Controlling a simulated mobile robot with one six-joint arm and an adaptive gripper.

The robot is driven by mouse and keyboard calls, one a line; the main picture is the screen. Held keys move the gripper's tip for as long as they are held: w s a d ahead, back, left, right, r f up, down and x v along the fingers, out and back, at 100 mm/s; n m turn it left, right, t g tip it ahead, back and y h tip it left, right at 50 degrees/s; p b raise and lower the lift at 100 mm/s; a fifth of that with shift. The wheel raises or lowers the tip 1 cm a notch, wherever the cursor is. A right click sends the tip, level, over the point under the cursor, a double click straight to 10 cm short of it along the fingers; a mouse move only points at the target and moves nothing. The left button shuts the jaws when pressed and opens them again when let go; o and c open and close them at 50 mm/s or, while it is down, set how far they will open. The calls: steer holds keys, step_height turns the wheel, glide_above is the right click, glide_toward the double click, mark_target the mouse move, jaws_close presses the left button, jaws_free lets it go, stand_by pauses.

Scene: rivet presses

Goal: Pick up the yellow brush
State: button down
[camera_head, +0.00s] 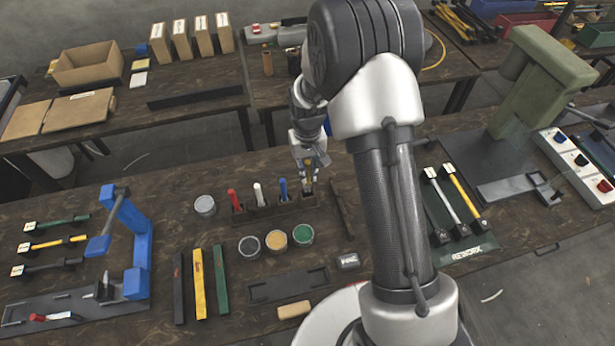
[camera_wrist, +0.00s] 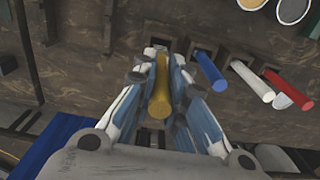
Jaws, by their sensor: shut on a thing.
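The yellow brush (camera_wrist: 160,92) shows in the wrist view between the two fingers of my gripper (camera_wrist: 160,80). My gripper is shut on its handle. In the head view, my gripper (camera_head: 309,165) is at the right end of the dark brush holder (camera_head: 268,213), with the yellow handle (camera_head: 310,176) pointing up between the fingers. The brush's lower end is at or just above the rightmost slot; I cannot tell how far it is in the slot. Red (camera_head: 234,200), white (camera_head: 258,194) and blue (camera_head: 283,189) brushes stand in the other slots.
Paint cans (camera_head: 276,240) stand in front of the holder, and a grey can (camera_head: 205,206) is to its left. A dark bar (camera_head: 342,209) lies just right of it. A blue press (camera_head: 137,250) is at the left, a green press (camera_head: 530,85) at the right.

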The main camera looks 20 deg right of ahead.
step_height(320, 180, up, 14)
steer(key=p, duration=0.2)
steer(key=shift+s+f, duration=0.1)
stand_by(0.4)
